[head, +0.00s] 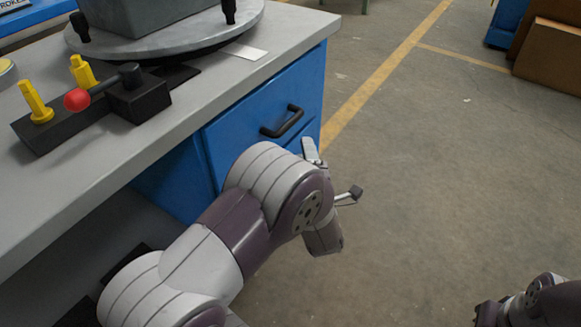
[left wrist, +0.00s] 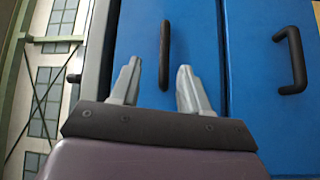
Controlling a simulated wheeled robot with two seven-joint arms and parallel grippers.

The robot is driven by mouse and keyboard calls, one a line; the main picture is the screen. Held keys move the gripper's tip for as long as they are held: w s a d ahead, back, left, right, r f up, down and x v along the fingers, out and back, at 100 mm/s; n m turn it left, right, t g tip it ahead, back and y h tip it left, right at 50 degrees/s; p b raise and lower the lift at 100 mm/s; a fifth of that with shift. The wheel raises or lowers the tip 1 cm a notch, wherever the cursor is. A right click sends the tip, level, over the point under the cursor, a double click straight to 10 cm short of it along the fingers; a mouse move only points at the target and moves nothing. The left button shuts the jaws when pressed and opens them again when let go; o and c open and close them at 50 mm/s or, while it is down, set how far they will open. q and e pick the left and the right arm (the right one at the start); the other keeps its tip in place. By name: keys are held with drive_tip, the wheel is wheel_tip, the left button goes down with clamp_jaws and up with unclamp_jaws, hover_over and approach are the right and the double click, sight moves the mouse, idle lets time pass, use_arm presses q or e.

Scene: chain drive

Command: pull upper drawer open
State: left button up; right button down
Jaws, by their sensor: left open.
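The upper drawer (head: 240,125) is a blue front under the grey worktop, and it looks shut. Its black bar handle (head: 283,122) shows clear of my arm in the head view. My left gripper (head: 332,172) is open and empty, in front of the cabinet and right of the handle in the picture. In the left wrist view the scene is turned sideways. There the upper drawer's handle (left wrist: 165,55) stands beyond the two fingertips (left wrist: 158,75), between their lines, with no contact visible. The lower drawer's handle (left wrist: 292,60) is at the right there. My forearm hides part of the lower drawer.
The worktop (head: 225,85) overhangs the drawers. It carries a round turntable (head: 175,38) and a black fixture with a red knob (head: 77,100) and yellow pegs. The floor (head: 430,180) right of the cabinet is clear. Part of my right arm shows at bottom right.

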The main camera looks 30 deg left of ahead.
sight(291, 124)
use_arm(q)
drive_tip(key=shift+n+y, duration=0.6)
drive_tip(key=b+x, duration=0.1)
drive_tip(key=x, duration=0.3)
drive_tip(key=f+b+x, duration=0.1)
drive_tip(key=b+x, duration=0.1)
drive_tip(key=x, duration=0.1)
drive_tip(key=a+f+b+x, duration=0.1)
drive_tip(key=b+x, duration=0.1)
drive_tip(key=x, duration=0.2)
drive_tip(key=shift+a+r, duration=0.1)
drive_tip(key=shift+a, duration=0.15)
drive_tip(key=shift+w+a+r, duration=0.15)
drive_tip(key=shift+w, duration=0.05)
clamp_jaws()
use_arm(e)
wheel_tip(291, 124, down, 7)
